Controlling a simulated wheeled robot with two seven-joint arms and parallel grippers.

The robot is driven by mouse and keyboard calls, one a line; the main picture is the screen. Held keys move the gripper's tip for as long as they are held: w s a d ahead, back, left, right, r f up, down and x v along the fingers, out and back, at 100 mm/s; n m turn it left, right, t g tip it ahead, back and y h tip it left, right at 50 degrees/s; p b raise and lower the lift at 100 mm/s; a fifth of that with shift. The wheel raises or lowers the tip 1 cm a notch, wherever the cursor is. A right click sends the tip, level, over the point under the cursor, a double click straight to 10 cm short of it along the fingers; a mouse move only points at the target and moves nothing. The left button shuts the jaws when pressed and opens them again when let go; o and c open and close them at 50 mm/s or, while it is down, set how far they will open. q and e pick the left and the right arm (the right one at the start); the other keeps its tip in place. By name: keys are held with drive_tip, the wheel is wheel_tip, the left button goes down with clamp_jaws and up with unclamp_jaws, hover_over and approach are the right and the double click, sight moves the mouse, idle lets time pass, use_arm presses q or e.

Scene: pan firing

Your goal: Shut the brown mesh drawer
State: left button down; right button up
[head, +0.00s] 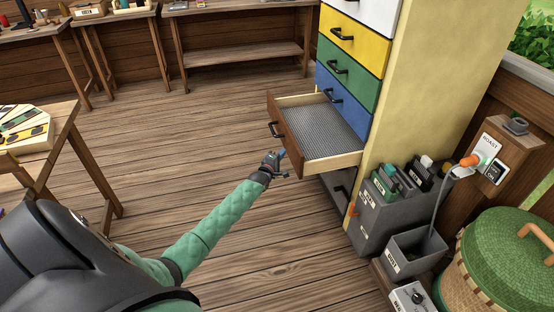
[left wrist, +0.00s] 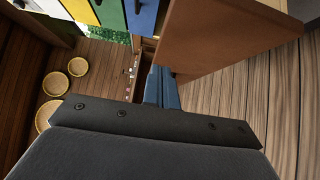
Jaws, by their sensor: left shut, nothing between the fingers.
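The brown mesh drawer (head: 321,127) is pulled out from the tall cabinet, below the blue drawer. Its floor is grey mesh, it looks empty, and its brown front panel (head: 286,138) carries a dark handle (head: 275,129). My left gripper (head: 276,163) is shut and empty, just in front of and below the drawer's near front corner; I cannot tell if it touches. In the left wrist view the brown panel (left wrist: 220,35) stands large and close beside the blue fingers (left wrist: 161,85). My right gripper is out of view.
The cabinet (head: 420,80) has white, yellow, green and blue drawers above, all shut. A dark drawer (head: 341,188) sits below the mesh one. At right stand a grey bin unit (head: 385,220), a roast switch box (head: 495,150) and a green-lidded basket (head: 505,250).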

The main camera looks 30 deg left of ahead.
sight(295, 147)
use_arm(q)
drive_tip(key=w+d, duration=0.1)
drive_tip(key=w+d+p, duration=0.1)
drive_tip(key=shift+w, duration=0.35)
drive_tip(key=shift+w+d+r, duration=0.1)
drive_tip(key=shift+w, duration=0.1)
drive_tip(key=shift+w+d, duration=0.1)
drive_tip(key=shift+w, duration=0.05)
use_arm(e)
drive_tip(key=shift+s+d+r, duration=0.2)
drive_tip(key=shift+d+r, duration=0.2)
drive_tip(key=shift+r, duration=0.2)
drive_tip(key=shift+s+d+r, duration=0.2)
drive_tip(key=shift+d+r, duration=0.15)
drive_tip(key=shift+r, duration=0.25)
use_arm(q)
drive_tip(key=shift+d, duration=0.1)
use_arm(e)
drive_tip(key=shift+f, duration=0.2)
